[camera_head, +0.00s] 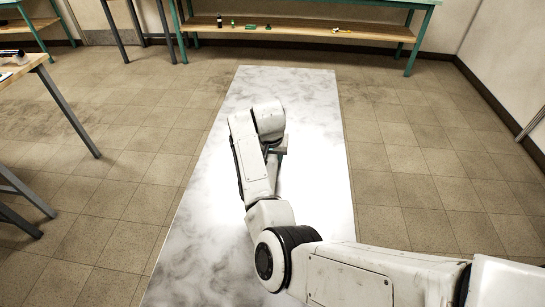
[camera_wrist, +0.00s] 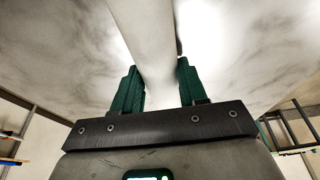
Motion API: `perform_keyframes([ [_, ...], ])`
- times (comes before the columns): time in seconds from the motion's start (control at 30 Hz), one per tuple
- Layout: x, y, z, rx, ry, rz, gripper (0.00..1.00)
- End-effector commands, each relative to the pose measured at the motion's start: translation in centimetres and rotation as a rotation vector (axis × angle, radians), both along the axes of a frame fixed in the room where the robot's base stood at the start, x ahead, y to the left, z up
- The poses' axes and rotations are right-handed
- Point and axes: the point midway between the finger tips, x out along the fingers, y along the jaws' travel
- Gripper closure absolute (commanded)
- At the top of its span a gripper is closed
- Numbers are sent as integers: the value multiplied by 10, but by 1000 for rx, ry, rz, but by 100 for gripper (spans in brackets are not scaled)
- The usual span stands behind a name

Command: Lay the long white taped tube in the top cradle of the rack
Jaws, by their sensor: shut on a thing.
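In the wrist view, a smooth white tube (camera_wrist: 146,38) runs from the top edge down between the two green fingers of my gripper (camera_wrist: 158,78). My gripper is shut on it, with one finger on each side. In the head view, my gripper (camera_head: 277,149) is partly hidden by my wrist, above the marbled slab.
A long white marbled slab (camera_head: 305,95) stretches along the tiled floor beneath my arm. Wooden tables (camera_head: 22,66) with dark legs stand at left. A green-framed bench with a wooden shelf (camera_head: 300,27) holding small items stands at the back. Tiled floor at right is clear.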

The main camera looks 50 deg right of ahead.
Motion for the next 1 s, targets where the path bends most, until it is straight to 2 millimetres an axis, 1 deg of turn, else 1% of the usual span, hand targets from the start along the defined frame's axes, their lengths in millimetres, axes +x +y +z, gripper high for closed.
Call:
perform_keyframes([
  [0.27,0,0,12,-2,-1,0,100],
  [0.37,0,-1,22,-2,0,0,100],
  [0.47,0,-1,38,-1,-1,-1,100],
  [1.0,-47,0,95,-2,1,0,100],
])
